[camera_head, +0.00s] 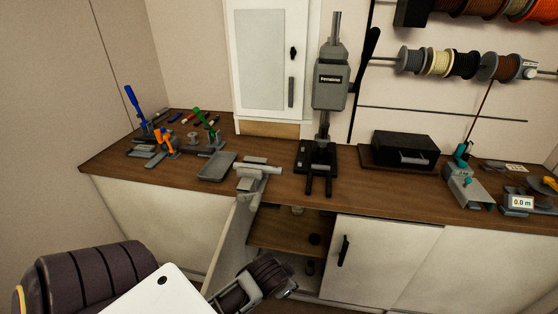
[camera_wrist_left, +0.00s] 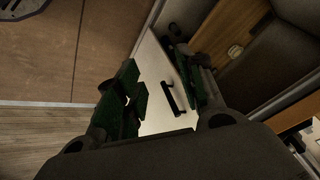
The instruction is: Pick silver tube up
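My left gripper (camera_head: 280,280) is in front of the open lower cabinet in the head view. In the left wrist view its dark green finger pads (camera_wrist_left: 155,92) are spread apart, with nothing held between them. A white cabinet door (camera_wrist_left: 157,68) with a black handle (camera_wrist_left: 172,98) shows behind the gap between the fingers; I cannot tell whether they touch it. I cannot pick out a silver tube with certainty. A small pale round item (camera_head: 297,210) stands inside the cabinet, and it may be the round thing (camera_wrist_left: 235,50) in the wrist view. My right gripper is not in view.
The open door (camera_head: 233,235) juts out left of the cabinet opening. The wooden shelf (camera_head: 275,236) holds small dark items (camera_head: 314,240). A closed door (camera_head: 375,265) is at right.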

